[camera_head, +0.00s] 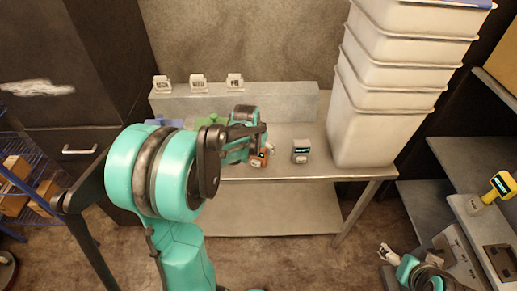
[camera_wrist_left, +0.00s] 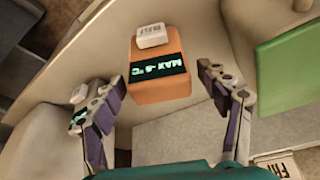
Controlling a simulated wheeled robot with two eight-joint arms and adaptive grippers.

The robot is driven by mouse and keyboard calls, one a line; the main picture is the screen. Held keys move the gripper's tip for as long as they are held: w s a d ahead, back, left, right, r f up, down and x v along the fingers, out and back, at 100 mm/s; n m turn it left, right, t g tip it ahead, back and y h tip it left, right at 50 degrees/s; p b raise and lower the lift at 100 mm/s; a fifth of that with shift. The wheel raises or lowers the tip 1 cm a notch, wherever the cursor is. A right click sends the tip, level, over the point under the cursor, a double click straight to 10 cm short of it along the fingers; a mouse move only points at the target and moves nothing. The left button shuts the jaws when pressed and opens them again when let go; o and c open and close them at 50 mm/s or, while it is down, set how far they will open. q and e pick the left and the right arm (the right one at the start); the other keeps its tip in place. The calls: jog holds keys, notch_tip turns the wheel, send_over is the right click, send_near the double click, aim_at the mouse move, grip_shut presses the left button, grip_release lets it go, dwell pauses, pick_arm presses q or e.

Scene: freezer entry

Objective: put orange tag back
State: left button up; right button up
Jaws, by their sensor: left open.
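The orange tag (camera_wrist_left: 157,92) stands on the table, with a dark "MAX" temperature display and a small white piece at its far end in the left wrist view. In the head view the orange tag (camera_head: 262,158) shows near the table's front edge, partly covered by my left gripper (camera_head: 258,143). My left gripper (camera_wrist_left: 163,80) is open, with one finger on each side of the orange tag and visible gaps. My right gripper (camera_head: 388,253) is low at the lower right, away from the table; its jaw opening is unclear.
A grey tag (camera_head: 301,152) stands right of the orange one. A green object (camera_head: 212,120) and blue object (camera_head: 165,122) lie left. Labelled white holders (camera_head: 198,82) line the back ledge (camera_head: 285,101). Stacked white bins (camera_head: 375,115) occupy the table's right end. A yellow device (camera_head: 500,185) stands far right.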

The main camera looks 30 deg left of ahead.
pick_arm(q)
jog(key=shift+r, duration=0.3)
jog(key=a+p+v, duration=0.1)
jog(key=p+v, duration=0.3)
jog(key=v, duration=0.7)
jog(key=s+d+r+m+t, duration=0.1)
jog(key=s+d+t, duration=0.1)
jog(key=s+d, duration=1.2)
jog(key=shift+s+d+r+m+t+h, duration=0.3)
jog(key=shift+d+m+h, duration=0.1)
jog(key=shift+d, duration=0.5)
notch_tip(320, 180, down, 5)
jog(key=b, duration=0.4)
jog(key=shift+r, duration=0.15)
